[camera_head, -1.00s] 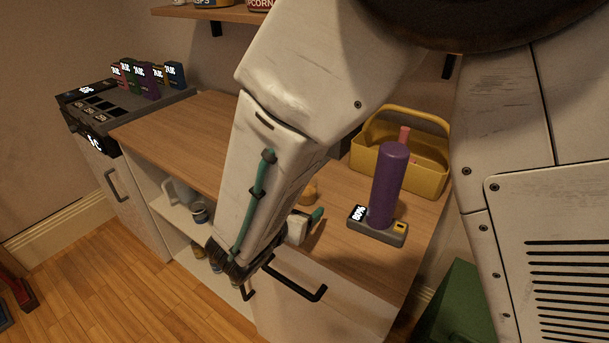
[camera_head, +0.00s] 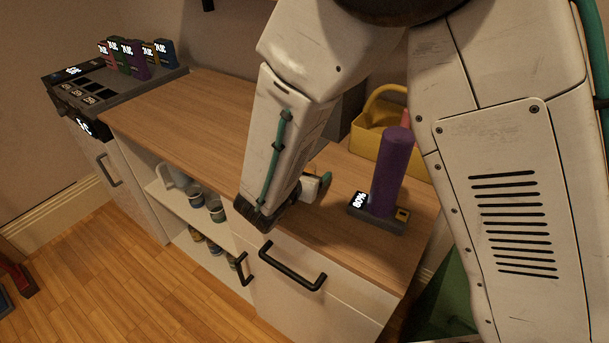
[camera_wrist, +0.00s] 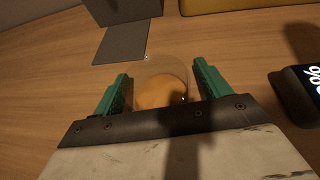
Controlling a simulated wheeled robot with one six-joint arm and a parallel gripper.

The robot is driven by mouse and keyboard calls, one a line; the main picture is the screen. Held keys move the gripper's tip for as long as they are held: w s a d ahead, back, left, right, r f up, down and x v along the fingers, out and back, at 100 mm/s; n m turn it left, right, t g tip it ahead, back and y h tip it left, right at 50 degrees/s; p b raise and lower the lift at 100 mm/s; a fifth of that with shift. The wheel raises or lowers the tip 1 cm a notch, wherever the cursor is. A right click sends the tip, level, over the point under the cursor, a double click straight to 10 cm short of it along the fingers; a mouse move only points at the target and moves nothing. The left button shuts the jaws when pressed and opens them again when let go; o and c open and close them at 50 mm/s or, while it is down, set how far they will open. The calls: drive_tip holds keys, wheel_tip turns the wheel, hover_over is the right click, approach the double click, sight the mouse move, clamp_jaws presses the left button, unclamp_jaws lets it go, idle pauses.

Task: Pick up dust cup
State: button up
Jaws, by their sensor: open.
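A clear round cup with an orange bottom, which looks like the dust cup (camera_wrist: 162,90), stands on the wooden counter in the wrist view. My gripper (camera_wrist: 160,72) is open, with one green finger on each side of the cup. The fingers look apart from the cup, with a small gap at each side. The lower edge of the cup is partly covered by the gripper's palm and shadow. In the head view my gripper (camera_head: 322,184) is low over the counter, and my arm hides the cup.
A purple cylinder (camera_head: 391,170) stands on a grey dock (camera_head: 375,218) marked 80%, right of my gripper. A yellow caddy (camera_head: 365,142) and a grey box (camera_wrist: 122,10) are behind. The counter's left part (camera_head: 180,110) is clear. A black drawer handle (camera_head: 292,270) sticks out in front.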

drive_tip(key=c, duration=1.2)
drive_tip(key=shift+o, duration=0.2)
